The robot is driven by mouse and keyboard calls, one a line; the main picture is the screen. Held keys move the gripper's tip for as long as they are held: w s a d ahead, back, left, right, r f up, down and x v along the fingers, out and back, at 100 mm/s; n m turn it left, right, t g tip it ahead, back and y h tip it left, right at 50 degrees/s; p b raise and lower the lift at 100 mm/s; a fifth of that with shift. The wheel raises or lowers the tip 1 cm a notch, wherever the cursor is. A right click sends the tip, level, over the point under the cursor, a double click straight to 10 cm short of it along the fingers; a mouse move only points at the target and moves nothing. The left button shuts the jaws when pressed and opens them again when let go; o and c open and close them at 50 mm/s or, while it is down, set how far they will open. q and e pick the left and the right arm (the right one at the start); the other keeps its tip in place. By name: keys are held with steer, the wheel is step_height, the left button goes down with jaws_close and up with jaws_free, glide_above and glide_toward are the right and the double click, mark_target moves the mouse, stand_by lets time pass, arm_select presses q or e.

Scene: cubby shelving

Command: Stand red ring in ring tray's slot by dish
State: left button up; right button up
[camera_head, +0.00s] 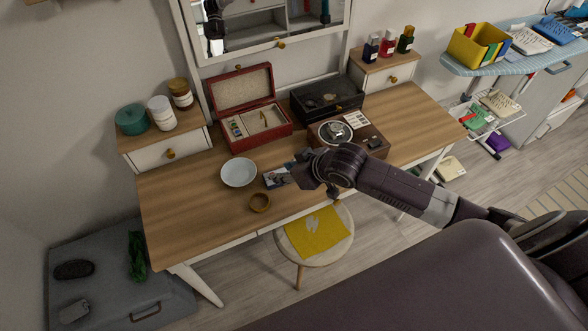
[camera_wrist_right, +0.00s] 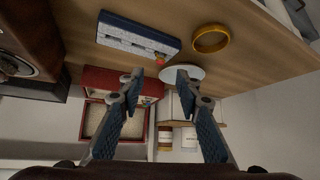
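The ring tray (camera_head: 277,178) lies on the desk right of the white dish (camera_head: 239,172). In the right wrist view the tray (camera_wrist_right: 135,38) is blue with a pale slotted top, and the dish (camera_wrist_right: 183,72) is partly behind a finger. A small red-orange thing (camera_wrist_right: 159,57), likely the red ring, shows at the tray's end by the dish. I cannot tell whether it stands in a slot. My right gripper (camera_wrist_right: 157,78) is open and empty between its fingers. In the head view the right gripper (camera_head: 297,171) is at the tray's right end. My left gripper is not in view.
A gold bangle (camera_head: 260,202) lies in front of the dish and tray. An open red jewellery box (camera_head: 262,139), a black box (camera_head: 327,97) and a wooden box with a dial (camera_head: 368,140) stand behind. The desk's left part is clear. A stool (camera_head: 336,251) stands in front.

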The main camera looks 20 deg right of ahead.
steer(key=v, duration=0.6)
stand_by(0.4)
steer(key=s+a+f+g, duration=0.1)
steer(key=s+a+f, duration=0.2)
steer(key=s+a, duration=0.35)
steer(key=s+d+f+m+g+h, duration=0.1)
steer(key=s+d+g+h, duration=0.15)
steer(key=s, duration=0.55)
steer(key=s+d+f+m+g+h, duration=0.1)
steer(key=s+d+m, duration=0.15)
steer(key=s, duration=0.55)
steer(key=s+d+f+n+g, duration=0.1)
steer(key=s+f, duration=0.2)
steer(key=f, duration=2.6)
steer(key=s+d+f+g, duration=0.1)
steer(key=s+d+f, duration=0.2)
steer(key=s+f, duration=1.1)
steer(key=s, duration=0.2)
steer(key=shift+s+f, duration=0.25)
steer(key=shift+s, duration=0.05)
